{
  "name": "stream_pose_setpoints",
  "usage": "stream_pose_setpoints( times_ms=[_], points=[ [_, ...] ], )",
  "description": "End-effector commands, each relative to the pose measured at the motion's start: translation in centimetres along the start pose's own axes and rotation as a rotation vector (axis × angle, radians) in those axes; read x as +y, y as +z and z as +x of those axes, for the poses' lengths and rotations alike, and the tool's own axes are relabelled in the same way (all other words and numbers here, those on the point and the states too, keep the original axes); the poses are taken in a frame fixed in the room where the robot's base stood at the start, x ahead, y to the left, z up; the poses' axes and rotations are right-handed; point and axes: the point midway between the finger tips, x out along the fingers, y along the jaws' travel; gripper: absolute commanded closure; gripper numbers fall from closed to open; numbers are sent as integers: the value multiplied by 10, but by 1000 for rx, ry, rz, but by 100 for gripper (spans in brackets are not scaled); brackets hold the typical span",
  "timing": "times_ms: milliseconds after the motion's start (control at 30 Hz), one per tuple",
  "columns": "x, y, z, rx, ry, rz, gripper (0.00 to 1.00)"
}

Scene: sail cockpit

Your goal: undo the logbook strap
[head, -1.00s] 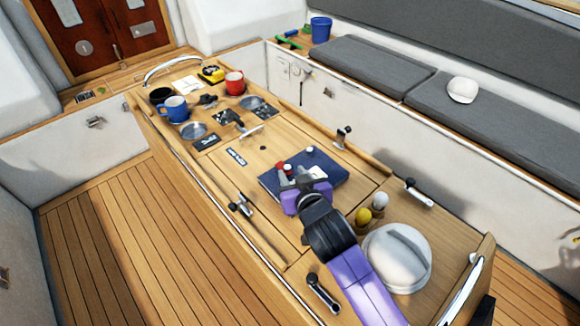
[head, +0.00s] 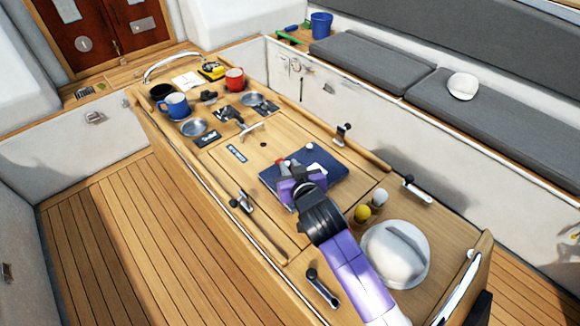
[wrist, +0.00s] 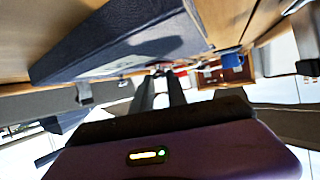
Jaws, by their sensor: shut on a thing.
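The dark blue logbook (head: 330,176) lies on the table in the middle of the head view. In the wrist view its dark cover (wrist: 130,45) fills the upper left. My gripper (head: 283,168) is at the logbook's left part, low over it, with a small red part showing at its tip. In the wrist view my gripper's two dark fingers (wrist: 160,92) are close together beside the book's edge. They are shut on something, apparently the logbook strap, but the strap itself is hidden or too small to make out. Small white round pieces (head: 309,146) show at the book's far edge.
A white cap-like thing (head: 396,254), a yellow ball (head: 362,213) and a white ball (head: 379,197) stand right of my arm. Mugs (head: 174,105), dishes (head: 193,127) and winch handles are at the table's far end. The table left of the book is mostly clear.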

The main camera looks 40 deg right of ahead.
Motion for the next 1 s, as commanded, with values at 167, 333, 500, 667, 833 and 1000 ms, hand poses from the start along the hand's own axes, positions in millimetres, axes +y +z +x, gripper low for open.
stream_pose_setpoints(
  times_ms=[167,333,500,667,833,1000],
  points=[
    [0,-3,0,-19,4,-8,100],
    [-2,-9,1,-78,13,-29,100],
    [-4,-19,3,-184,29,-70,100],
    [-7,-30,6,-314,49,-120,100],
    [-12,-41,12,-465,72,-178,100],
    [-16,-50,19,-615,96,-236,100]
  ],
)
